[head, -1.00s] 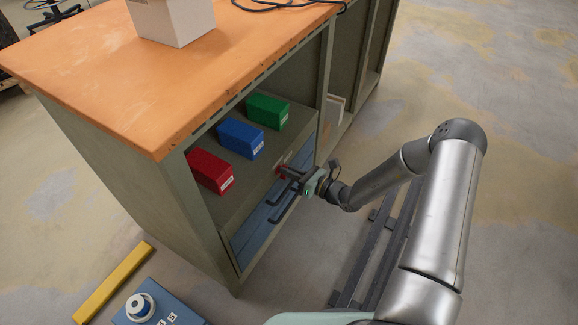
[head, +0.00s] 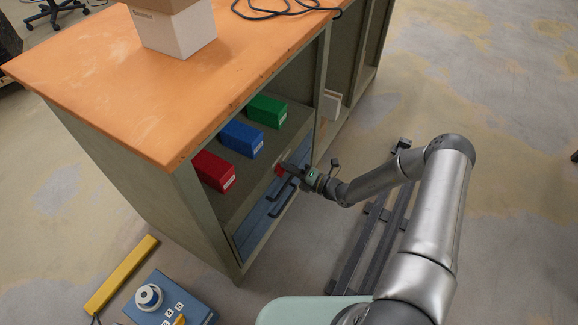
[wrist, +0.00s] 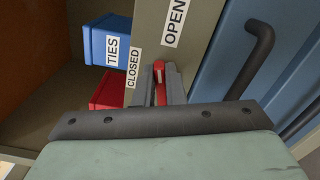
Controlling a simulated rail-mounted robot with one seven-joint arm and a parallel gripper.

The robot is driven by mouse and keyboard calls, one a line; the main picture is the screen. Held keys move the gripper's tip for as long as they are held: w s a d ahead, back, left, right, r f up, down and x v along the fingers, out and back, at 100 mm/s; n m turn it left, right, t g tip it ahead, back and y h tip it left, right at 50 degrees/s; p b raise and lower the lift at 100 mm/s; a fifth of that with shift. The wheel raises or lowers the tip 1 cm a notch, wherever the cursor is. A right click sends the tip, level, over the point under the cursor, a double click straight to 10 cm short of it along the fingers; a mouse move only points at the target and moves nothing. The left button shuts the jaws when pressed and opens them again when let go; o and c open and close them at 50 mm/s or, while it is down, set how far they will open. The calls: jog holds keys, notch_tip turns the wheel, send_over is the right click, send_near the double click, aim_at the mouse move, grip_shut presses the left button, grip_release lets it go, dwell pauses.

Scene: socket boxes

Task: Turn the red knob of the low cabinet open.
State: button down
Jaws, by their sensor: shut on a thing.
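The low cabinet is the orange-topped green-grey bench unit (head: 215,270), with blue drawer fronts (head: 262,222) low inside it. Its red knob (wrist: 159,72) sits on a grey-green panel with a CLOSED label (wrist: 133,66) and an OPEN label (wrist: 175,22). In the wrist view the knob's handle points up, roughly between the two labels. My gripper (wrist: 160,88) is shut on the knob, one finger on each side. In the head view my gripper (head: 288,171) reaches the panel from the right, and only a bit of red (head: 279,170) shows; the labels are too small to read.
Red (head: 214,171), blue (head: 241,138) and green (head: 267,110) boxes stand on the shelf above the drawers. Black drawer handles (head: 282,200) stick out below my gripper. A blue box with a round dial (head: 165,300) and a yellow bar (head: 122,275) lie on the floor.

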jog(key=shift+f+m, duration=0.25)
jog(key=shift+m, duration=1.45)
jog(key=shift+p, duration=0.3)
jog(key=c, duration=1.5)
grip_release()
jog(key=shift+d, duration=0.1)
jog(key=p+v, duration=0.2)
jog(key=v, duration=1.5)
jog(key=shift+s, duration=0.15)
jog(key=shift+d, duration=0.15)
